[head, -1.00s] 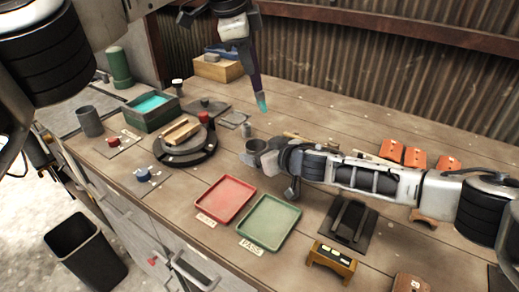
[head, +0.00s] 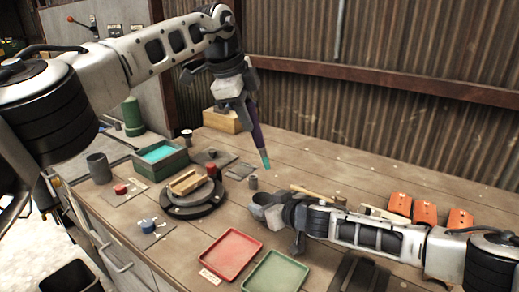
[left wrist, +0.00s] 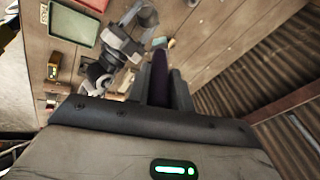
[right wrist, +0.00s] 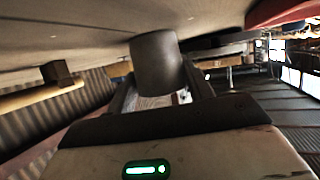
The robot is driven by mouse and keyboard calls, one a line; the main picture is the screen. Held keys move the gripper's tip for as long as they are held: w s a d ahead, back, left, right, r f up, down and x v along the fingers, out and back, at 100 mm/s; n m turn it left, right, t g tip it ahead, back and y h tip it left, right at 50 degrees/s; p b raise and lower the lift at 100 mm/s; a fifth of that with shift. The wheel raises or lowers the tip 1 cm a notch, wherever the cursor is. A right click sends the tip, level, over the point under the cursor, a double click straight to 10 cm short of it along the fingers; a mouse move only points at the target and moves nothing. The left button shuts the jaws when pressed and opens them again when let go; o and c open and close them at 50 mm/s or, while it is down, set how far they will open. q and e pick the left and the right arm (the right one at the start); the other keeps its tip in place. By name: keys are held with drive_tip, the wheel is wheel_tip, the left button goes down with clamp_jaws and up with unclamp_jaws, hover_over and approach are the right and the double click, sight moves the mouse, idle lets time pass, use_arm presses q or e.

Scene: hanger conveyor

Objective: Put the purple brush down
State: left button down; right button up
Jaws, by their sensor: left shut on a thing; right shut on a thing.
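The purple brush (head: 257,134) with a teal tip hangs tip-down from my left gripper (head: 248,104), which is shut on it. In the left wrist view the purple handle (left wrist: 159,78) stands between the fingers. My right gripper (head: 285,213) is low over the bench, shut on a grey cup (head: 260,205). The cup fills the space ahead of the fingers in the right wrist view (right wrist: 155,62). The gripped part of the brush is hidden.
A red tray (head: 231,255) and a green tray (head: 276,273) lie at the front. A black turntable (head: 190,209) with wooden pieces and a green bin (head: 161,160) are left. Orange blocks (head: 425,213) stand right. The bench behind the right arm (head: 340,165) is largely clear.

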use_arm(q)
wheel_tip(320, 180, down, 12)
drive_tip(key=m, duration=0.1)
drive_tip(key=shift+a, duration=0.3)
idle(0.5)
drive_tip(key=shift+s+r, duration=0.1)
drive_tip(key=c, duration=1.2)
unclamp_jaws()
drive_tip(key=shift+o, duration=0.2)
